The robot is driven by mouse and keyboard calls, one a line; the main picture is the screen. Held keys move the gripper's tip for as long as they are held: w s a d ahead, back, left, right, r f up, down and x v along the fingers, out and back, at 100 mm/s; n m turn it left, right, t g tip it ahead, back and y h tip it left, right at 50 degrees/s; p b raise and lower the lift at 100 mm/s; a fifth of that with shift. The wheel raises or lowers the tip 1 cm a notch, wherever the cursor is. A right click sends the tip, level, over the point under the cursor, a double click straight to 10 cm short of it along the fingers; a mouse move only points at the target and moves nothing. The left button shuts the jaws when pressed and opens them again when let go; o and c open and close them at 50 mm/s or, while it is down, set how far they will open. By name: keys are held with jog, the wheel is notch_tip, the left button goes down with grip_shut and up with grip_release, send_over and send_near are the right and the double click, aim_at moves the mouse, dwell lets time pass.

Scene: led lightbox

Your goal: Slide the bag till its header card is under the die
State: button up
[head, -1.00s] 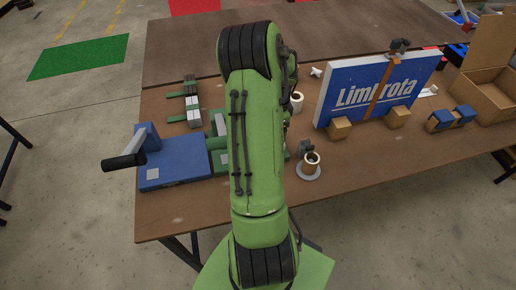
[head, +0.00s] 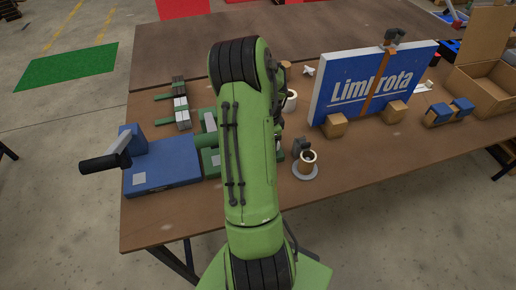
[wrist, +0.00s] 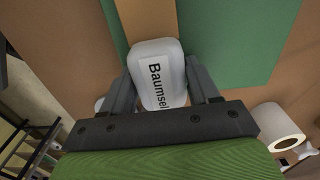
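A white bag (wrist: 155,62) with a label reading "Baumsel" shows between the two dark fingers of my gripper (wrist: 158,72) in the wrist view. The fingers lie against both its sides, and the bag appears held. Its far end is near a brown strip between green surfaces (wrist: 235,35). I cannot make out the header card or the die. In the head view my green arm hides the gripper and bag. A blue block with a black-handled lever (head: 160,165) stands left of the arm, beside green parts (head: 210,163).
A cup on a saucer (head: 305,172) stands right of my arm. A white roll (wrist: 278,125) lies right of the gripper. The front right table (head: 370,160) is clear.

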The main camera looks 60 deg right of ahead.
jog(key=c, duration=0.4)
jog(key=shift+o, duration=0.2)
jog(key=shift+w+a, duration=1.95)
jog(key=shift+w, duration=0.1)
jog(key=shift+w+a, duration=0.2)
jog(key=shift+a, duration=0.1)
jog(key=o, duration=1.3)
jog(key=shift+a, duration=0.1)
notch_tip(320, 180, up, 16)
jog(key=s+d+p, duration=0.1)
jog(key=p, duration=0.1)
jog(key=shift+s, duration=0.15)
